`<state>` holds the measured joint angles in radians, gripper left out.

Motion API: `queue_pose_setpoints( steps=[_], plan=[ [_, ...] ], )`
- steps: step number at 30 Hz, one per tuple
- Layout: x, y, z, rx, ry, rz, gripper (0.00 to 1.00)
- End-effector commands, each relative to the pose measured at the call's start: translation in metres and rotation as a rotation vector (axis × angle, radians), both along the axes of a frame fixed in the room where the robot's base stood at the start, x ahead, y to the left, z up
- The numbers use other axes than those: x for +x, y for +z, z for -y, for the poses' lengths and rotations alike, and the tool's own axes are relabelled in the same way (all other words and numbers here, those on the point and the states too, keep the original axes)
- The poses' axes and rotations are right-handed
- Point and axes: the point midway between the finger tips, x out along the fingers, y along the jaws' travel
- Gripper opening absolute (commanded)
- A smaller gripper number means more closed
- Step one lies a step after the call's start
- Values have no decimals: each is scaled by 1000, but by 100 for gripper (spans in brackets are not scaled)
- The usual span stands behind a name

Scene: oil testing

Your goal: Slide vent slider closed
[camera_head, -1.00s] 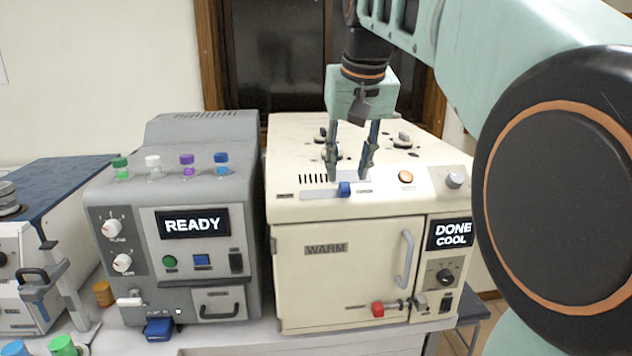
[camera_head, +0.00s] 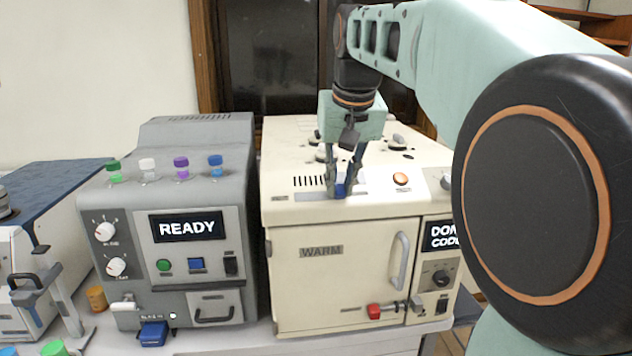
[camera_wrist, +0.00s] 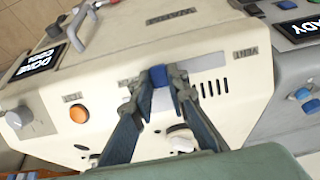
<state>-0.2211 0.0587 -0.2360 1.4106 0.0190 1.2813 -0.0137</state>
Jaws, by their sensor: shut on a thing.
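The vent slider has a small blue knob (camera_head: 341,190) on the sloped upper front panel of the cream oven (camera_head: 345,262). My gripper (camera_head: 340,190) is shut on this knob, one finger on each side. The wrist view also shows the blue knob (camera_wrist: 160,76) between my fingertips (camera_wrist: 161,80). The knob sits on a pale plate, with vent slots (camera_wrist: 212,88) beside it. The slots are dark and appear uncovered. My fingers hide part of the slider and its track.
An orange button (camera_head: 401,179) and a grey knob (camera_head: 446,182) are to the right on the same panel. Several knobs stand on the oven top behind my gripper. A grey machine with a READY display (camera_head: 188,226) stands close at left.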

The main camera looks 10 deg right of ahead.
Motion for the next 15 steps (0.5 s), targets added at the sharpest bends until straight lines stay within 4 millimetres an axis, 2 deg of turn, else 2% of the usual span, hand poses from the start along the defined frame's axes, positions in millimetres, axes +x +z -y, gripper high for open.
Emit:
queue_pose_setpoints(
  steps=[8, 11, 15],
  plan=[
    [0, 1, -3, 1, 1, 0, 0],
    [0, 1, -19, 0, 5, -1, 0],
    [0, 2, -50, 0, 5, -1, 0]
  ],
)
